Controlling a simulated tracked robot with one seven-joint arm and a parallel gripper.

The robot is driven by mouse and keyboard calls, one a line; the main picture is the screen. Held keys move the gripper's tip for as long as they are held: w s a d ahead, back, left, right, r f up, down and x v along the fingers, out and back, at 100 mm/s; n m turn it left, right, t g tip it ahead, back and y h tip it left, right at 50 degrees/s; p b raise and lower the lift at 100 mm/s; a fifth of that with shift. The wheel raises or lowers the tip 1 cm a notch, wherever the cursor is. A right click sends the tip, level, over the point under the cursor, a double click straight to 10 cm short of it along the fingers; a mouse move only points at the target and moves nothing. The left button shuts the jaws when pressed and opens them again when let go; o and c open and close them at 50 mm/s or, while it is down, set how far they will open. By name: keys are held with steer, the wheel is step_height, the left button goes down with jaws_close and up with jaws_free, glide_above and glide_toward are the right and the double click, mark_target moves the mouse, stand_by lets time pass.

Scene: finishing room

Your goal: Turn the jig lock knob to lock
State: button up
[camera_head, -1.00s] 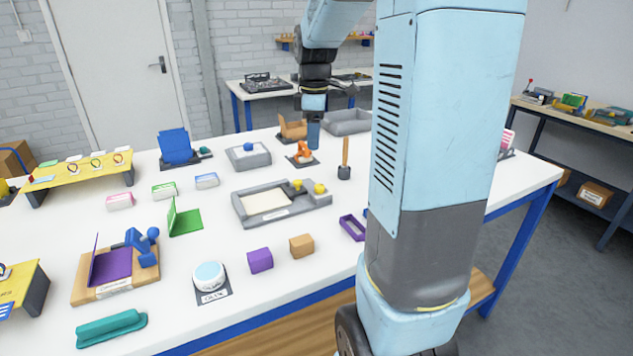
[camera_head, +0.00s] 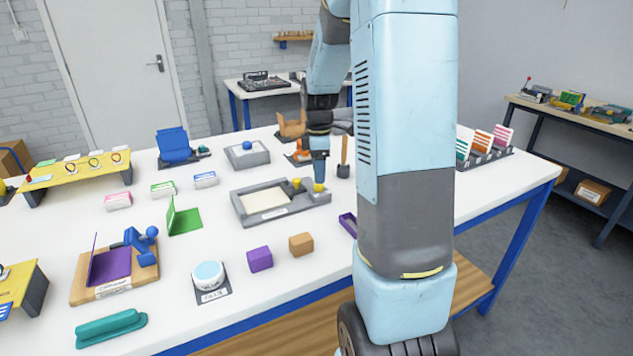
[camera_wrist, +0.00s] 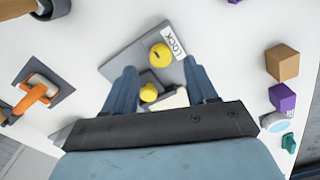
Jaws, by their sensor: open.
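The grey jig (camera_head: 245,208) lies on the table with a pale panel in its recess. A yellow knob (camera_head: 318,187) sits on its right end; in the wrist view this round knob (camera_wrist: 160,54) is beside a white label reading LOCK (camera_wrist: 173,41). A second, smaller yellow part (camera_head: 297,183) stands by the panel and shows between my fingers in the wrist view (camera_wrist: 148,92). My gripper (camera_wrist: 159,68) is open and empty, pointing down at the jig's right end. In the head view its blue fingers (camera_head: 320,168) are just above the knob; contact cannot be told.
An orange clamp (camera_head: 300,157) and a wooden-handled tool (camera_head: 343,160) stand behind the jig. A brown block (camera_head: 301,244), a purple block (camera_head: 260,259) and a purple frame (camera_head: 348,224) lie in front. A grey tray with a blue knob (camera_head: 247,155) is behind left.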

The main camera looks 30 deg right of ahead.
mark_target(319, 187)
steer(key=shift+f, duration=2)
steer(key=c, duration=1)
steer(key=shift+a, duration=0.3)
steer(key=shift+c, duration=0.3)
steer(key=shift+d, duration=0.2)
